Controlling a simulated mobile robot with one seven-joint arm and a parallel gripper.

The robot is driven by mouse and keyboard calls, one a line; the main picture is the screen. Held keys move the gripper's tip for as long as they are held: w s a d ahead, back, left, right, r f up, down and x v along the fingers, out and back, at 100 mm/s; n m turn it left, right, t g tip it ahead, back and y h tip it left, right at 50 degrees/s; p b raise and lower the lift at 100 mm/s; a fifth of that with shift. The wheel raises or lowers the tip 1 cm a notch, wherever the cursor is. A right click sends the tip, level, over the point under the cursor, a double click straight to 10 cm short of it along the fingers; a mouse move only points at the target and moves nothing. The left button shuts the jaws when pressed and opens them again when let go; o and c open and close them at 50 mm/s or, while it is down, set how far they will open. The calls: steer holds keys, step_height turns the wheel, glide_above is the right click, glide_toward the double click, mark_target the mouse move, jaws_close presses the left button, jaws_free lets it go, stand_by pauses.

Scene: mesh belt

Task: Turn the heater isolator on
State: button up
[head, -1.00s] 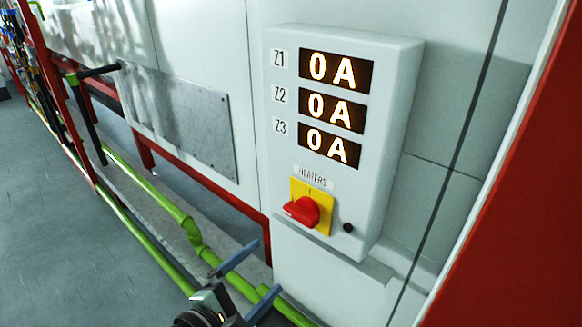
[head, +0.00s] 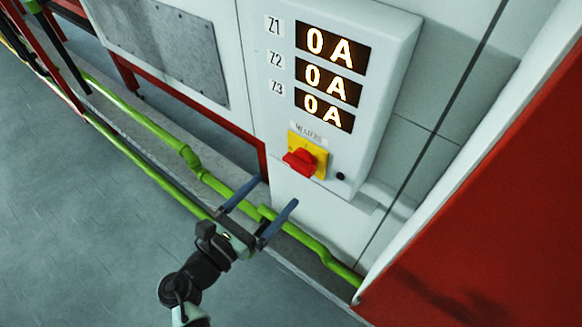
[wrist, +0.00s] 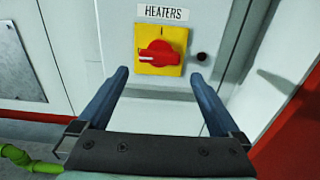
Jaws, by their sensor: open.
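The heater isolator is a red rotary handle (head: 299,162) on a yellow plate (head: 318,153), under a HEATERS label on a white box. In the wrist view the red handle (wrist: 157,54) lies roughly sideways, its pointed end to the left, on the yellow plate (wrist: 173,69). An "I" mark shows above it. My gripper (head: 277,190) is open and empty, below and in front of the isolator. In the wrist view its two fingers (wrist: 158,75) reach up toward the plate's lower corners, apart from the handle. Nothing hides the handle.
The white box (head: 385,75) has three displays (head: 328,83) reading 0 A, marked Z1 to Z3. A small dark button (head: 340,177) sits right of the isolator. Green pipes (head: 190,160) run low along the wall. A red panel (head: 490,220) stands at the right.

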mark_target(295, 169)
steer(key=x, duration=0.7)
steer(key=shift+w+d, duration=0.1)
steer(key=shift+w, duration=0.05)
steer(key=c, duration=1.1)
steer(key=shift+o, duration=0.2)
